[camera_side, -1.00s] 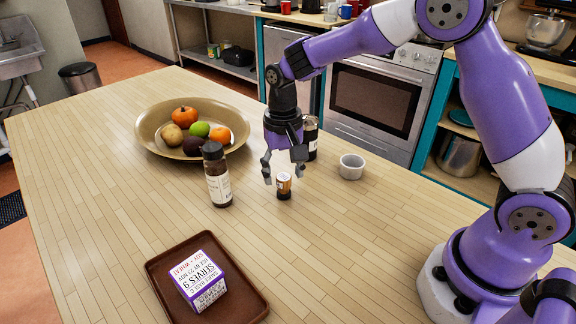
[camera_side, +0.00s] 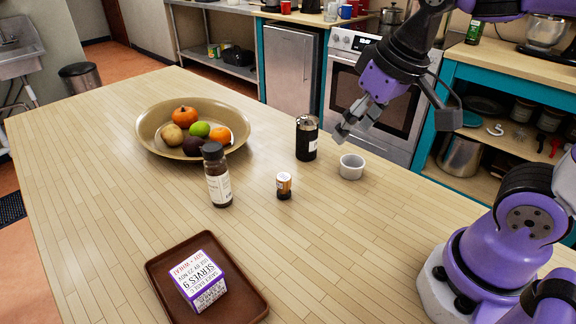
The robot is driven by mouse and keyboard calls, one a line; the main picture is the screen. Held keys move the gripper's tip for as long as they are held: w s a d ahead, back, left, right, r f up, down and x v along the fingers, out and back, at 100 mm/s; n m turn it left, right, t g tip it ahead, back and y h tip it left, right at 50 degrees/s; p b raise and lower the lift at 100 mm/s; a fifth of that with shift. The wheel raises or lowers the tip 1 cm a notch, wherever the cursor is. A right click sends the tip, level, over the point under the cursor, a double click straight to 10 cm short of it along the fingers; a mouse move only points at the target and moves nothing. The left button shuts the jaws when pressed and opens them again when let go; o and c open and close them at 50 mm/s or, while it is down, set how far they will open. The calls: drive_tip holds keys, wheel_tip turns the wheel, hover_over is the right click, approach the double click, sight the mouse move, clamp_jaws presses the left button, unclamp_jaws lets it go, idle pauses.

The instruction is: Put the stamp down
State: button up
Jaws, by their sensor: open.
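A white and purple box with printed text (camera_side: 200,282) sits on a brown tray (camera_side: 254,300) at the front.
A dark bottle with a pale label (camera_side: 218,180) stands left of the stamp. A black canister (camera_side: 306,142) and a small white cup (camera_side: 351,167) stand behind it. A wide bowl of fruit (camera_side: 150,142) is at the back left.

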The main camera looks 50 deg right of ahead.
drive_tip(key=s, duration=0.1)
drive_tip(key=s+f+n+t, duration=0.1)
drive_tip(key=s, duration=0.1)
drive_tip(key=shift+s+d+f, duration=0.15)
drive_tip(key=shift+s+d, duration=0.05)
